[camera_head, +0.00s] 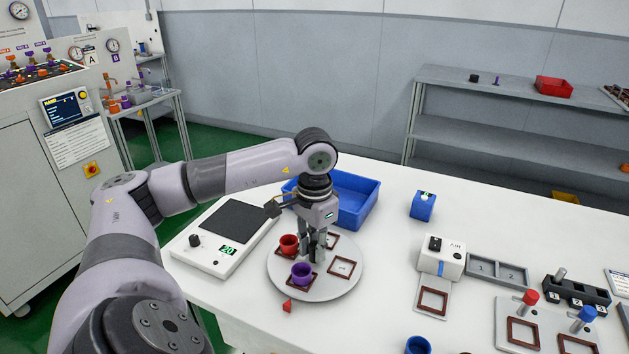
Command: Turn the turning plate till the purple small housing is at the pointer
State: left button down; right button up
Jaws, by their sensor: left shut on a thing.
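The turning plate (324,289) is a round, light grey disc with several square brown-framed places. The purple small housing (301,273) stands upright on the plate's front-left part. The red pointer (287,306) lies just off the plate's front-left edge, and the purple housing is roughly in line with it. A red housing (289,243) stands on the plate's back-left place. My left gripper (312,256) points down over the plate's middle, just behind the purple housing, with its fingers shut on the plate's centre part, which they mostly hide. My right gripper is out of view.
A scale (222,236) reading 20 stands left of the plate, and a blue bin (359,203) stands behind it. To the right are a blue block (422,207), a white box device (441,257) and a grey two-slot tray (500,273).

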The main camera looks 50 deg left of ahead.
aim_at(314, 244)
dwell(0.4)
pick_arm(q)
jog(key=c, duration=1.7)
grip_release()
jog(key=shift+r, duration=0.1)
notch_tip(314, 244, up, 12)
jog(key=shift+f, duration=0.1)
